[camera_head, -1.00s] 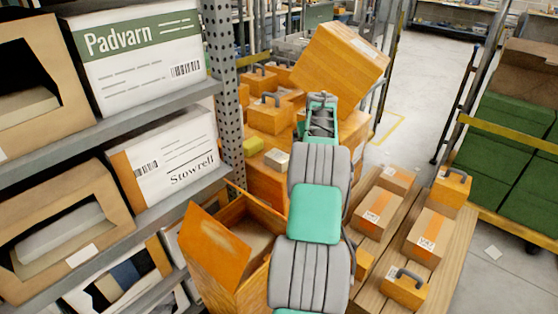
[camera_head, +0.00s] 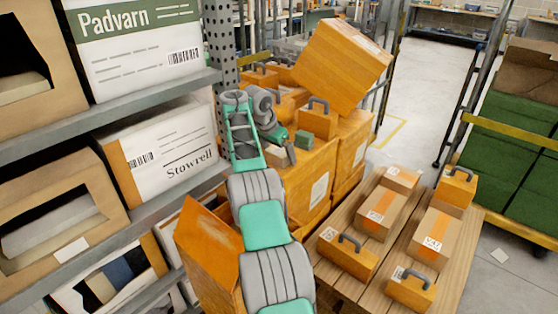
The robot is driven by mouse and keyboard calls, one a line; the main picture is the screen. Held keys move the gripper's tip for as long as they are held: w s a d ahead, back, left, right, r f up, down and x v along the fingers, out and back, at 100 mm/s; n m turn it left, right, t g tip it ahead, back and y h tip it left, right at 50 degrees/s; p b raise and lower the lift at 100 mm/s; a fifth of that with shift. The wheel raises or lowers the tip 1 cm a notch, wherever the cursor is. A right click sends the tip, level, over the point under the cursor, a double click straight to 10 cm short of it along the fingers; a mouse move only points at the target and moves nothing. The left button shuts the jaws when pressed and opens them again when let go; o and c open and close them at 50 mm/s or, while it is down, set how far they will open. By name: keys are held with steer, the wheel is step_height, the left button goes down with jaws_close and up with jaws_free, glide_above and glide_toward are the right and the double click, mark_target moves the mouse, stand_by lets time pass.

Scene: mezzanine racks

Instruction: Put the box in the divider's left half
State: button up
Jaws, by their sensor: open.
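My gripper (camera_head: 288,147) is at the end of the arm, which bends over the orange cartons. Its jaws are open, small and partly hidden. Just below and beside it is a small pale box (camera_head: 279,158), partly covered by the arm. I cannot tell which box the task means. I cannot make out a divider with two halves; the arm may hide it.
A large tilted orange carton (camera_head: 343,66) stands behind, with handled orange cases (camera_head: 318,119) near it. An open orange carton (camera_head: 208,242) is at the lower left, beside a grey shelf (camera_head: 150,98). A wooden pallet (camera_head: 385,235) with several boxes is at the right. Floor beyond is clear.

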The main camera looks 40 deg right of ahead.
steer(key=shift+c, duration=0.4)
steer(key=shift+r, duration=0.15)
steer(key=c, duration=1.5)
